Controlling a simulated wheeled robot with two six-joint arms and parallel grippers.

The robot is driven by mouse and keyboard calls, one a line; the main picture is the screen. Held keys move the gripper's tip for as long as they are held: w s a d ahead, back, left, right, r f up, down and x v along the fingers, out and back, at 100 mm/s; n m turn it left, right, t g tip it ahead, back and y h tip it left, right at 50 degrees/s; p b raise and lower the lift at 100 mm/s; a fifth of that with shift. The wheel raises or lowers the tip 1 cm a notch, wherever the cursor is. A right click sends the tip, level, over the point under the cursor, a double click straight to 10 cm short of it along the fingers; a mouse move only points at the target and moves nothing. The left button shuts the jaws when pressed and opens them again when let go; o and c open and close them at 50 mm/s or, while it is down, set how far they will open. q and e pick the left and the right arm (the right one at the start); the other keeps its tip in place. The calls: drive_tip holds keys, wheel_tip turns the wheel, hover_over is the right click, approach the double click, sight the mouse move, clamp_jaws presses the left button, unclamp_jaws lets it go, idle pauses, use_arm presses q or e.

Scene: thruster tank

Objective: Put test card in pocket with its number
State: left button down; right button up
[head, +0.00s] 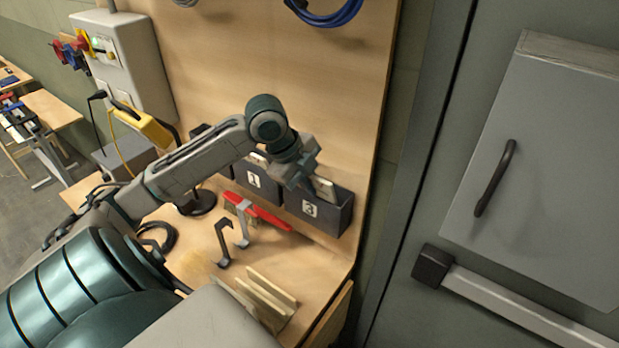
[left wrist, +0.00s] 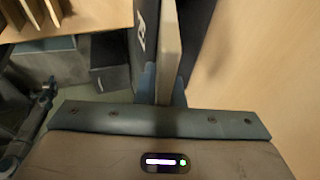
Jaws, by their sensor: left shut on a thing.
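My left gripper (head: 308,176) is shut on a pale test card (head: 325,189) at the pocket marked 3 (head: 327,216). The card's lower part is hidden behind the pocket's front wall, so it seems at least partly inside. In the left wrist view the card (left wrist: 169,45) stands edge-on between the fingers, beside the dark pocket wall with its white label. The card's own number cannot be read. My right gripper is not in view.
A yellow meter (head: 146,124) stands at left. A grey cabinet (head: 545,170) is at right.

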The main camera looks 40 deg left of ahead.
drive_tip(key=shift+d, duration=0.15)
use_arm(q)
drive_tip(key=c, duration=1.5)
unclamp_jaws()
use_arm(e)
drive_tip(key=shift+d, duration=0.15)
